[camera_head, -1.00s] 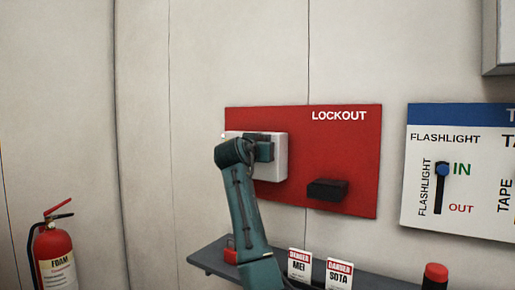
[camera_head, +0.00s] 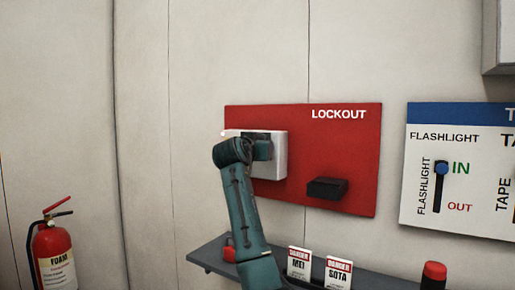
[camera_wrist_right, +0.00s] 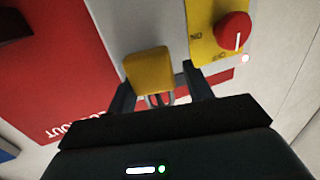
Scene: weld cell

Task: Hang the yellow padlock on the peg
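The yellow padlock (camera_wrist_right: 149,68) shows in the right wrist view, in front of a pale grey-white panel, with its metal shackle pointing toward my gripper. My right gripper (camera_wrist_right: 156,82) has its two dark fingers spread on either side of the padlock and shackle. A gap shows between the padlock and the finger on the picture's right. In the head view my right gripper (camera_head: 262,148) is at the white box (camera_head: 272,174) on the red LOCKOUT board (camera_head: 345,145), and the arm hides the padlock. I cannot make out the peg. My left gripper is not in view.
A red knob (camera_wrist_right: 234,31) on a yellow plate is close by the gripper. A dark block (camera_head: 327,188) juts from the board. The shelf (camera_head: 212,252) below holds a red item (camera_head: 229,251) and danger tags (camera_head: 338,272). A fire extinguisher (camera_head: 54,255) stands at left.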

